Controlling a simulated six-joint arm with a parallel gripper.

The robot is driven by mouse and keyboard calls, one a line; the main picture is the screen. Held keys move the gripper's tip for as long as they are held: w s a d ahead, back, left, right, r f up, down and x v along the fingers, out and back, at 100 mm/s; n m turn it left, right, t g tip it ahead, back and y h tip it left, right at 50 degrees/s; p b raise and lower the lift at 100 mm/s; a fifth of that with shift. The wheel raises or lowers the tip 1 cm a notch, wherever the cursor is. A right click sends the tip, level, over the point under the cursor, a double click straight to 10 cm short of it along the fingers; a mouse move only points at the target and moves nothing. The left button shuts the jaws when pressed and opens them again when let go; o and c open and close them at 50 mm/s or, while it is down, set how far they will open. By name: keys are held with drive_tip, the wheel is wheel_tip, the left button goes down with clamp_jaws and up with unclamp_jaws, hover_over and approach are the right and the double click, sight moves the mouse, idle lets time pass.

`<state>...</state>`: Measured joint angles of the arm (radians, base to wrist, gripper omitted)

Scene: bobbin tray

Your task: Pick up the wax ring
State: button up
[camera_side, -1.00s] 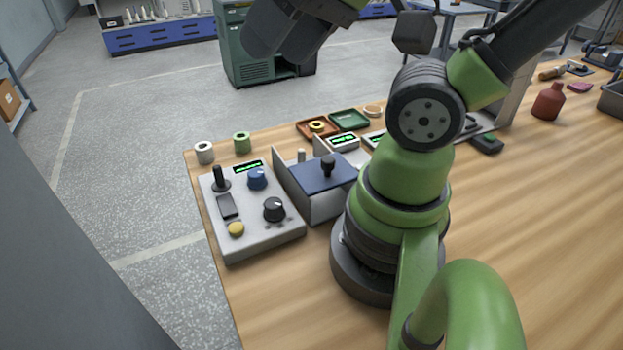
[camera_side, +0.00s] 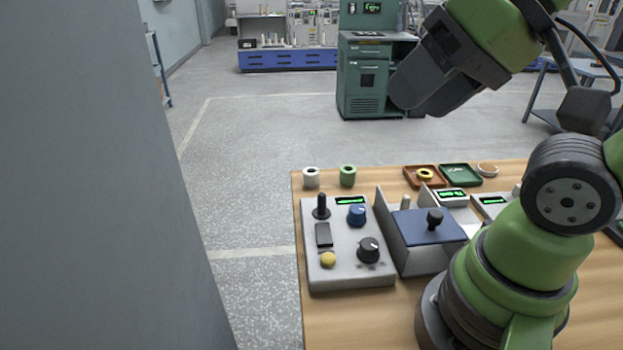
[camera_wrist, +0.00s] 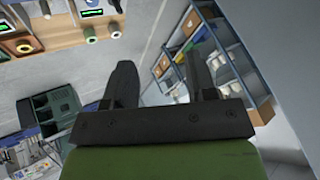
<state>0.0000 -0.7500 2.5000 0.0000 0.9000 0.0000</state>
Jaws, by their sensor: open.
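Two ring-like things show, and I cannot tell for sure which is the wax ring. A yellow ring (camera_side: 425,174) lies in a small brown tray (camera_side: 409,171) near the table's far edge; it also shows in the wrist view (camera_wrist: 24,47). A pale round ring (camera_side: 487,169) lies on the table right of the green tray (camera_side: 461,183). My gripper (camera_side: 403,95) is raised above and beyond the far edge, well apart from both. In the wrist view its two dark fingers (camera_wrist: 160,78) are spread with nothing between them.
A white bobbin (camera_side: 311,177) and a green bobbin (camera_side: 348,176) stand left of the trays. A control box (camera_side: 345,272) with knobs and a blue-topped box (camera_side: 428,228) stand nearer. A green cabinet (camera_side: 368,85) stands on the floor behind. Open floor lies beyond the table.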

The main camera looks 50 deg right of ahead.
drive_tip(key=o, duration=0.4)
drive_tip(key=g+h, duration=0.3)
hover_over(311, 174)
drive_tip(key=s+a, duration=0.3)
drive_tip(key=s, duration=0.1)
wheel_tip(311, 174, down, 14)
drive_tip(key=shift+h, duration=0.3)
drive_tip(key=x, duration=0.4)
drive_tip(key=d+x, duration=0.1)
drive_tip(key=x, duration=0.7)
drive_tip(key=shift+s+d+f, duration=0.15)
drive_tip(key=shift+s+d, duration=0.2)
drive_tip(key=shift+s+x, duration=0.15)
drive_tip(key=shift+x, duration=1.25)
drive_tip(key=shift+s+x, duration=0.15)
drive_tip(key=shift+x, duration=1.25)
